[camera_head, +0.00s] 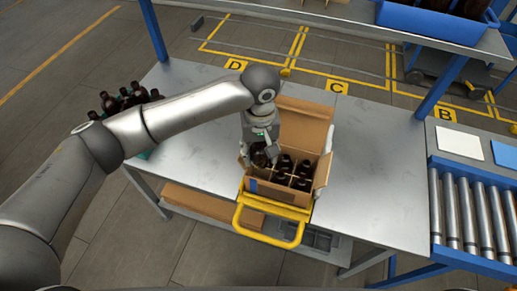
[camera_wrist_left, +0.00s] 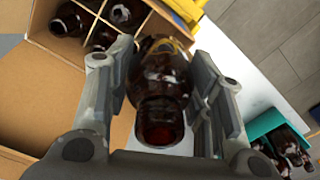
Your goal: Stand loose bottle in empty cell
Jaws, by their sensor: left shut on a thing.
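My left gripper (camera_head: 262,150) is shut on a dark amber bottle (camera_wrist_left: 160,85), whose neck points toward the wrist camera. In the head view this bottle (camera_head: 261,159) is at the left side of an open cardboard box (camera_head: 318,140) with dividers. Several other amber bottles (camera_head: 303,167) stand in the box's cells. The wrist view shows the box's dividers (camera_wrist_left: 140,32) and bottles (camera_wrist_left: 70,20) beside the held one. I cannot tell whether the held bottle's base is inside a cell. The cell under it is hidden by the bottle and gripper. My right gripper is not in view.
The box is on a grey table (camera_head: 375,190), with a yellow handle frame (camera_head: 268,226) at its front. More bottles (camera_head: 125,98) stand in a teal crate (camera_wrist_left: 265,125) at the table's left. A roller conveyor (camera_head: 475,215) is at right. The table right of the box is clear.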

